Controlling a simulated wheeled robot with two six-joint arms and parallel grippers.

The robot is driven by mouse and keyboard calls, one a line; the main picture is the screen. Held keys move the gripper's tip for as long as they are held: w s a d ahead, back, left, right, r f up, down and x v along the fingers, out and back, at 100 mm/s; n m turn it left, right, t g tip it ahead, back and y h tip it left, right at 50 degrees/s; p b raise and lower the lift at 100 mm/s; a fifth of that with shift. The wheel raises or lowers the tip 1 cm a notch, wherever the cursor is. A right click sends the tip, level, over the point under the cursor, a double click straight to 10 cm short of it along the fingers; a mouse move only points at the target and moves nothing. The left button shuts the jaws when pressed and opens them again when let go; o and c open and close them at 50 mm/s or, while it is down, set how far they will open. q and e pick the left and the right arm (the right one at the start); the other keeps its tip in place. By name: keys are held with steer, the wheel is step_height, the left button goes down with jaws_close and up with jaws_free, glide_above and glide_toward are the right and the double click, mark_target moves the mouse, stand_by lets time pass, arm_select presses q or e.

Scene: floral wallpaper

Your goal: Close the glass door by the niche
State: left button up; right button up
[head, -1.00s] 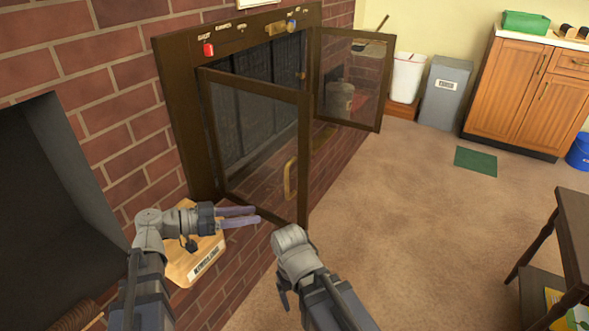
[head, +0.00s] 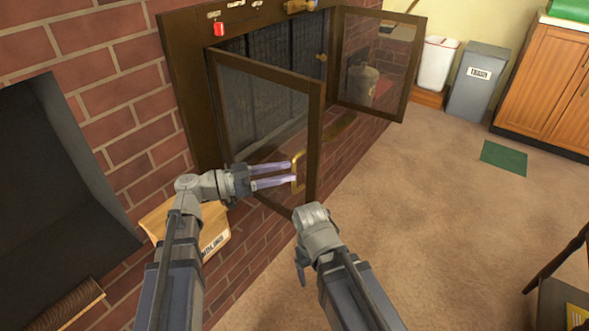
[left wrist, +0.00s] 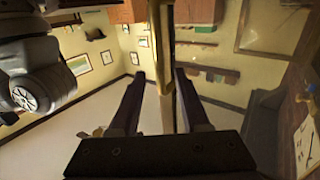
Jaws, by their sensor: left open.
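The near glass door (head: 262,120), beside the dark niche (head: 50,180) in the brick wall, stands swung out from its dark metal frame. It has a brass handle (head: 299,172) near its free edge. My left gripper (head: 293,174) is open at that handle, its two purple-grey fingers pointing right. In the left wrist view the brass handle (left wrist: 161,35) runs down between the open fingertips (left wrist: 160,74); I cannot tell whether they touch it.
The far glass door (head: 375,60) also stands open. Two bins (head: 436,64) stand at the back. The carpet at right is mostly clear.

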mark_target(294, 192)
arm_select(q)
steer(key=shift+x, duration=1.65)
jaws_close()
